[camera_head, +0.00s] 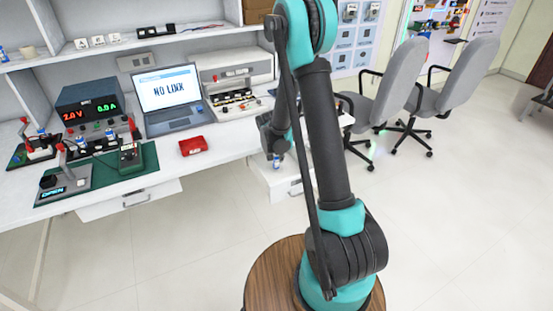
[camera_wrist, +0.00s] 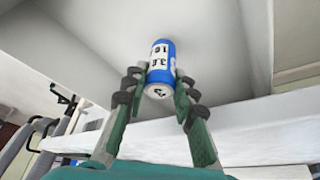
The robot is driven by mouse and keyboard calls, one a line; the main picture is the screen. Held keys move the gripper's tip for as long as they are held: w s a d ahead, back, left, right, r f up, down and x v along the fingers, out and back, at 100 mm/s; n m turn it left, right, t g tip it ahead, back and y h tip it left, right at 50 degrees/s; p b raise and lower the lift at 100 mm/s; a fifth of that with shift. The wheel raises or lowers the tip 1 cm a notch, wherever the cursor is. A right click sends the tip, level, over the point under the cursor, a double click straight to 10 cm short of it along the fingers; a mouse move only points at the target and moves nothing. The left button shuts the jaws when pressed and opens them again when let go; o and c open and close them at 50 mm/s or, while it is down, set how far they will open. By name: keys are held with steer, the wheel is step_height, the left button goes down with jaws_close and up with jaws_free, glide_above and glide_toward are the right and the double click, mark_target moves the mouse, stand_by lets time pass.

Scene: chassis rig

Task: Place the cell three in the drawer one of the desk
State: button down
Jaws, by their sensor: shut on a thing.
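My gripper (camera_wrist: 160,88) is shut on a blue and white cylindrical cell (camera_wrist: 162,64), with printed characters on its side and a mark on its white end. The cell also shows small in the head view (camera_head: 276,162), below my gripper, beside the desk's right part. A white drawer (camera_head: 296,188) with a handle sits there and appears pulled out, partly hidden by my arm. In the wrist view, pale walls and a flat surface lie beyond the cell; I cannot tell whether it touches them. Another white drawer front (camera_head: 130,202) with a handle is under the desk's left part.
The white desk (camera_head: 225,140) carries a laptop (camera_head: 170,95) reading "NO LINK", a red tray (camera_head: 193,146), a power supply (camera_head: 88,105) and a green mat (camera_head: 100,170) with devices. Grey chairs (camera_head: 398,85) stand to the right. The floor in front is clear.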

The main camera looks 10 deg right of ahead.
steer(key=shift+w+d+f, duration=0.1)
steer(key=shift+w+f, duration=0.2)
steer(key=shift+f, duration=0.3)
steer(key=shift+f, duration=0.15)
steer(key=c, duration=1.2)
jaws_free()
steer(key=v, duration=1.2)
steer(key=shift+s+d+r+n+y, duration=0.4)
steer(key=shift+s+d+n, duration=0.6)
steer(key=shift+s, duration=3.65)
steer(key=shift+s+d+r+n+y, duration=0.25)
steer(key=shift+s+d+r+n, duration=0.7)
steer(key=shift+s, duration=3.75)
steer(key=shift+s+d+r+n+y, duration=0.1)
steer(key=shift+s+d+n+y, duration=0.6)
steer(key=shift+s, duration=3.95)
